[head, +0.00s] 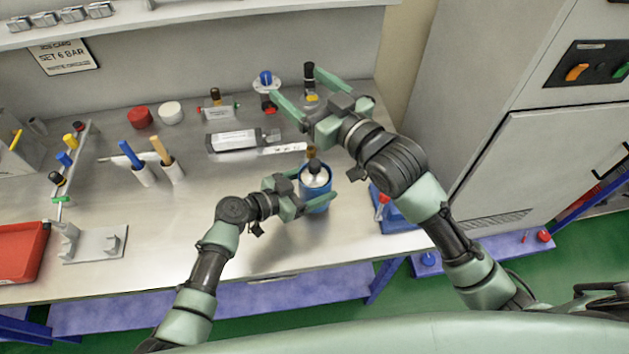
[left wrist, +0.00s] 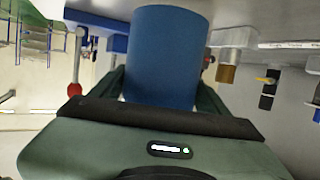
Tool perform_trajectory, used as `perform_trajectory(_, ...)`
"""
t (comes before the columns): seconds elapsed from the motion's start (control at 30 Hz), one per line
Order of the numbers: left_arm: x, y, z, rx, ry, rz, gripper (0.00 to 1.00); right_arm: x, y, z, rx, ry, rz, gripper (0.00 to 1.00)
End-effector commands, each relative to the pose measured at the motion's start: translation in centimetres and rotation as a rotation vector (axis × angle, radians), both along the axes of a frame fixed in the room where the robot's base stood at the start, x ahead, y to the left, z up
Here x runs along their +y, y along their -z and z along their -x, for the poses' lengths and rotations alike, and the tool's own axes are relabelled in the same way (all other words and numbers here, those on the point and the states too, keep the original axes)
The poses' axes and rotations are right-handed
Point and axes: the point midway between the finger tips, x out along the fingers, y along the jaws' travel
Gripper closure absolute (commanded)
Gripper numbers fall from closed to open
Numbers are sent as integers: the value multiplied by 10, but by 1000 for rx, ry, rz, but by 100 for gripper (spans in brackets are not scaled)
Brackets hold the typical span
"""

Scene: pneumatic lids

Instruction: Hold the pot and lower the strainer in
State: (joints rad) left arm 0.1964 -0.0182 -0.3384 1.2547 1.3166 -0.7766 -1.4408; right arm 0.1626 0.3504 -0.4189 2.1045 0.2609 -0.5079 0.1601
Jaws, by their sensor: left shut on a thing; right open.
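The blue pot (head: 315,203) stands on the bench, its top open to view with a pale, light-coloured inside. My left gripper (head: 329,194) is shut on it from the left, one finger on each side. In the left wrist view the pot (left wrist: 165,55) fills the space between the fingers. My right gripper (head: 292,82) is open at the back of the bench, fingers spread. A white disc with a blue knob (head: 266,77) and a black-topped post (head: 309,74) are close to its fingertips. I cannot tell for sure which piece is the strainer.
A brass-topped fitting (head: 311,153) stands close behind the pot; it shows in the left wrist view (left wrist: 228,73). A blue block with a red-knobbed lever (head: 382,205) stands to the right. A grey label box (head: 232,140) lies behind.

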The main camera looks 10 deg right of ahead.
Motion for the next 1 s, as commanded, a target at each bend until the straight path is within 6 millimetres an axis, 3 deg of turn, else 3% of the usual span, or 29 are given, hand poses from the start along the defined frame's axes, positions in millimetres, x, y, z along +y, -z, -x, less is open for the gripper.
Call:
perform_trajectory(0.27,0,-1,-1,-2,0,1,60,0,0,0,0,0,0,17)
perform_trajectory(0.3,0,-1,-1,-2,0,1,21,0,0,0,0,0,0,17)
perform_trajectory(0.4,0,-1,0,-2,0,1,0,0,0,0,0,0,0,17)
perform_trajectory(0.73,6,-2,3,0,-1,0,0,0,0,0,0,0,0,17)
perform_trajectory(1.0,51,-17,25,-2,-1,-3,0,0,0,0,0,0,0,17)
